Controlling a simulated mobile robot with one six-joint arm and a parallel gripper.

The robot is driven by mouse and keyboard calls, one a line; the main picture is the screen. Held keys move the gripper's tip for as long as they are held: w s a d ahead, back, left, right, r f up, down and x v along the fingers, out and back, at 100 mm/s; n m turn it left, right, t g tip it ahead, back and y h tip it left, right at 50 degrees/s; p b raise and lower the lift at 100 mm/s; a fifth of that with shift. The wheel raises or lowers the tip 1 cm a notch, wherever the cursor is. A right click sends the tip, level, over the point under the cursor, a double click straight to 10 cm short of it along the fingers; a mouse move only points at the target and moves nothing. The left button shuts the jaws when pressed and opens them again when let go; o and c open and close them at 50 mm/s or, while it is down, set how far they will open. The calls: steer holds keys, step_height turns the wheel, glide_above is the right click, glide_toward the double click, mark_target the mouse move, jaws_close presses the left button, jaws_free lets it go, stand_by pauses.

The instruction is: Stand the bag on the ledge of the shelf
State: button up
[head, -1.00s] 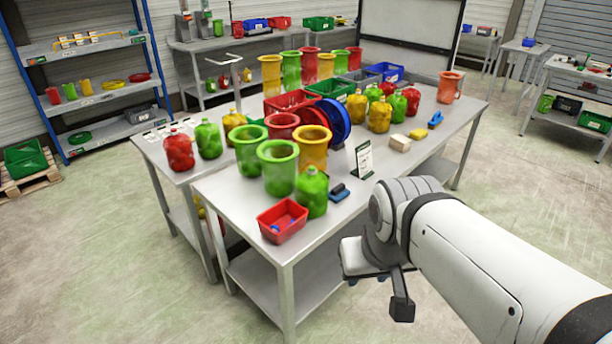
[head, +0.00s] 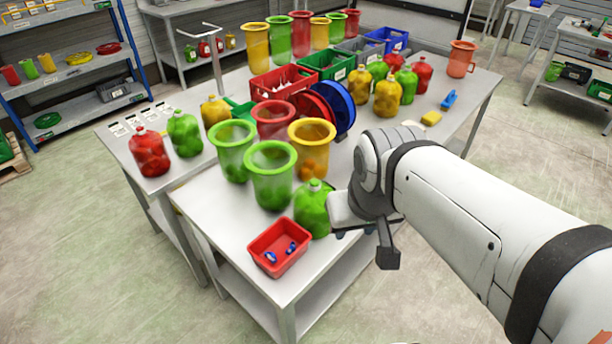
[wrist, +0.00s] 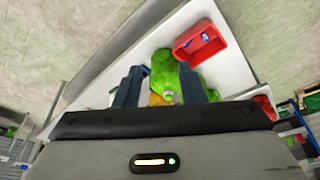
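A green net bag with a knotted top (head: 312,210) stands at the front of the near table, right beside my arm's end. In the wrist view the green bag (wrist: 163,76) lies between the two dark fingers of my gripper (wrist: 160,71). The fingers are apart with the bag between them, and a gap shows at the sides, so the gripper looks open. In the head view my wrist hides the fingers. A shelf with blue uprights (head: 70,70) stands at the far left, with goods on its grey boards.
A red tray with small blue pieces (head: 280,248) sits left of the bag at the table corner. Green, red and yellow tubs (head: 270,175) stand close behind. Other net bags (head: 150,152) stand on the left table. Open floor (head: 80,250) lies at the left.

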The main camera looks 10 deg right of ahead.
mark_target(319, 184)
steer(key=shift+o, duration=0.6)
steer(key=shift+a, duration=0.2)
steer(key=shift+o, duration=1.4)
steer(key=a+f+m+g+y+b, duration=0.2)
steer(key=a+f+m+y+b, duration=0.2)
steer(key=f, duration=0.3)
steer(key=shift+w+a+m+g, duration=0.3)
steer(key=shift+w+a+m, duration=0.05)
steer(key=shift+w+m, duration=0.05)
steer(key=w+a+f+m+t+y+b, duration=0.1)
steer(key=w+f+m+t+y+b, duration=0.15)
steer(key=w+m+y, duration=0.35)
steer(key=w+f+m+t+y+b, duration=0.2)
steer(key=w+f+m+y+b, duration=0.15)
steer(key=w+m, duration=0.4)
steer(key=w+d+f+m+t+h+b, duration=0.3)
steer(key=w+d+m+t, duration=0.6)
steer(key=d+m, duration=0.1)
steer(key=shift+a+p+x, duration=0.25)
steer(key=shift+p+x, duration=0.25)
steer(key=shift+x, duration=3.25)
